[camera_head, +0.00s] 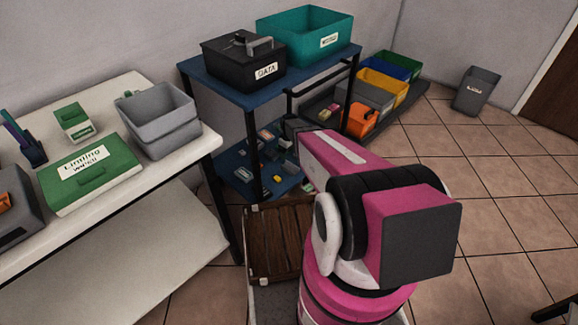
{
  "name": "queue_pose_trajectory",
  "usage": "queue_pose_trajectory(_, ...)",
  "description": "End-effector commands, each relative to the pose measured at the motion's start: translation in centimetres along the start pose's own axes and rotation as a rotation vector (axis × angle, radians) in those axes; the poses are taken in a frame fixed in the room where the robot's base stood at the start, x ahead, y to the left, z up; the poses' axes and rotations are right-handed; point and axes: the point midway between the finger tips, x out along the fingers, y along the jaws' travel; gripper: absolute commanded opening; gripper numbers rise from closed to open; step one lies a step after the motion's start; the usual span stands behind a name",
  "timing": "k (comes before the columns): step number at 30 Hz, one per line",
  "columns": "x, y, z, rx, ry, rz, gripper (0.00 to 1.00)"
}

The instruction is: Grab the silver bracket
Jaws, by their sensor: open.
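A small grey, metallic-looking piece (260,46) lies on the lid of the black box labelled DATA (246,66). It may be the silver bracket, but it is too small to be sure. The box stands on the blue upper shelf at the back centre. My pink and black arm reaches from the foreground toward the shelf unit, below and right of the box. The arm hides its own far end, and I cannot make out the gripper's fingers. Nothing is seen touching the grey piece.
A teal bin (303,37) stands right of the black box. The lower blue shelf (262,172) holds several small loose items. Coloured bins (383,82) stand behind. A white table (128,82) with grey bins and a green box is at left. Tiled floor at right is mostly clear.

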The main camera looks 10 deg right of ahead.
Motion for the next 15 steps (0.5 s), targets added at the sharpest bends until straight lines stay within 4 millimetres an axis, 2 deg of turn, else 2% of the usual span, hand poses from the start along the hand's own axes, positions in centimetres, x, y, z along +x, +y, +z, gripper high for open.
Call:
queue_pose_trajectory(10, 4.5, 0.1, -0.1, -0.001, 0.000, 0.000, 0.85)
queue_pose_trajectory(15, 5.7, 0.1, 0.1, 0.000, 0.000, 0.000, 0.85)
